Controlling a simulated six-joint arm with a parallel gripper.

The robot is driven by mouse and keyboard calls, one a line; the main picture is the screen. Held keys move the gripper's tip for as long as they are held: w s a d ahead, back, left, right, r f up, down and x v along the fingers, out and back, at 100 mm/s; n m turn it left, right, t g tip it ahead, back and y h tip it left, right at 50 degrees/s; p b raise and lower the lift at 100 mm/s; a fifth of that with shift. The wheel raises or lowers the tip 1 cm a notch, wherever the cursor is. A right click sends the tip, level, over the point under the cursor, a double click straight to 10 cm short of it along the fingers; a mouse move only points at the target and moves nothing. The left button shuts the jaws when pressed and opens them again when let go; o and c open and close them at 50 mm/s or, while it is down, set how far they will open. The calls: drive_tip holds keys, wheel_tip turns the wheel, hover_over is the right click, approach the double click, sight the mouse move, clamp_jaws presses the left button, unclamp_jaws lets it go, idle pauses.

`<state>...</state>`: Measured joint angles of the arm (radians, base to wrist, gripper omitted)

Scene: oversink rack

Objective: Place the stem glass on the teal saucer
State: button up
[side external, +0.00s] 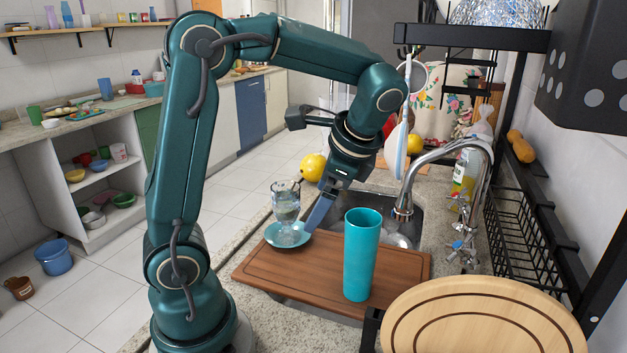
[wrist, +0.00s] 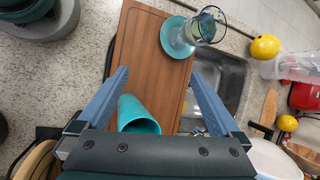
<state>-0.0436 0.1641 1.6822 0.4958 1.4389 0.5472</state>
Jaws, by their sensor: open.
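The clear stem glass (side external: 286,205) stands upright on the teal saucer (side external: 273,239), which rests on the far-left part of the brown wooden board. In the wrist view the glass (wrist: 207,27) and the saucer (wrist: 174,38) are at the top, beyond the fingertips. My gripper (side external: 316,218) is just right of the glass in the side view, pointing down. In the wrist view its blue fingers (wrist: 160,75) are spread wide with nothing held between them. The glass's foot is hard to make out through the clear glass.
A tall teal cup (side external: 362,255) stands on the wooden board (side external: 328,268), close to my gripper. The sink (side external: 400,232) and curved faucet (side external: 479,150) lie behind it. A round wooden board (side external: 485,320) is at front right. A yellow fruit (side external: 313,167) sits behind the glass.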

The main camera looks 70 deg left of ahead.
drive_tip(key=s+d+n+t+h, duration=0.5)
drive_tip(key=s+d+n+t, duration=0.1)
drive_tip(key=d, duration=0.5)
drive_tip(key=shift+s+d+n+t+h, duration=0.15)
drive_tip(key=shift+d+n+t+h, duration=0.15)
drive_tip(key=shift+n+t, duration=0.25)
drive_tip(key=shift+f, duration=0.1)
idle(0.3)
